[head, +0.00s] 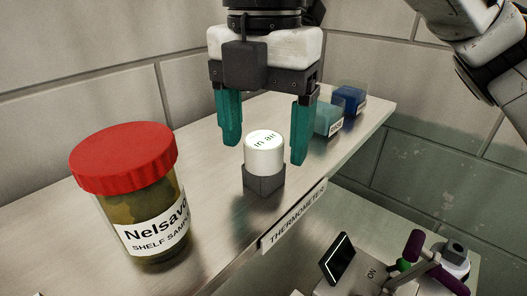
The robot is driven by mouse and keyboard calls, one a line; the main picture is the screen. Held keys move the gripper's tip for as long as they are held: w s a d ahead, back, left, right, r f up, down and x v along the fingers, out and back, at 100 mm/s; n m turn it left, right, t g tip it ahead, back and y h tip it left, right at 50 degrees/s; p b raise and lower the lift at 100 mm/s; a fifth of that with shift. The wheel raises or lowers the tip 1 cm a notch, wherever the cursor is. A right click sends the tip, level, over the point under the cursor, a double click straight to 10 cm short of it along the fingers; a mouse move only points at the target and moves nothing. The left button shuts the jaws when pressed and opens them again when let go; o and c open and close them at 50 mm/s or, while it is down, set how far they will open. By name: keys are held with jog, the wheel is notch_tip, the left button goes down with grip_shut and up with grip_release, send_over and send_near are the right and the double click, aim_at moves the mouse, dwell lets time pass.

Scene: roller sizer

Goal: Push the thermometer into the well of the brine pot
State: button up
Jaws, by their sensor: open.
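The thermometer (264,158) is a short white cylinder with "in air" in green on its top. It stands upright in a dark grey square holder (264,182) on the metal shelf, behind the "THERMOMETER" label. My gripper (265,150) points down with its two teal fingers spread and empty. In the picture the fingertips lie on either side of the white cylinder, with a gap at each side; their exact depth relative to it is hard to tell. I cannot clearly identify the brine pot or its well in this view.
A red-lidded jar (140,195) stands on the shelf (215,215) at left. A teal block (328,117) and a blue block (349,98) sit at the back right. Below the shelf, lower right, are a dark panel (340,258), a purple handle (415,245) and a grey-white fitting (455,257).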

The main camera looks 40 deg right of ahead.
jog(key=shift+f, duration=0.6)
jog(key=shift+c, duration=0.4)
jog(key=c, duration=1)
jog(key=shift+c, duration=0.2)
jog(key=shift+r, duration=0.45)
notch_tip(320, 180, up, 2)
jog(key=shift+r, duration=0.1)
jog(key=s+a+r, duration=0.3)
jog(key=a+r, duration=0.1)
jog(key=r, duration=0.2)
jog(key=shift+s, duration=0.2)
jog(key=s+a+r, duration=0.1)
jog(key=s+a, duration=0.1)
jog(key=s+a+r, duration=0.1)
jog(key=s+a, duration=0.1)
jog(key=s+a+r, duration=0.2)
jog(key=shift+a, duration=0.3)
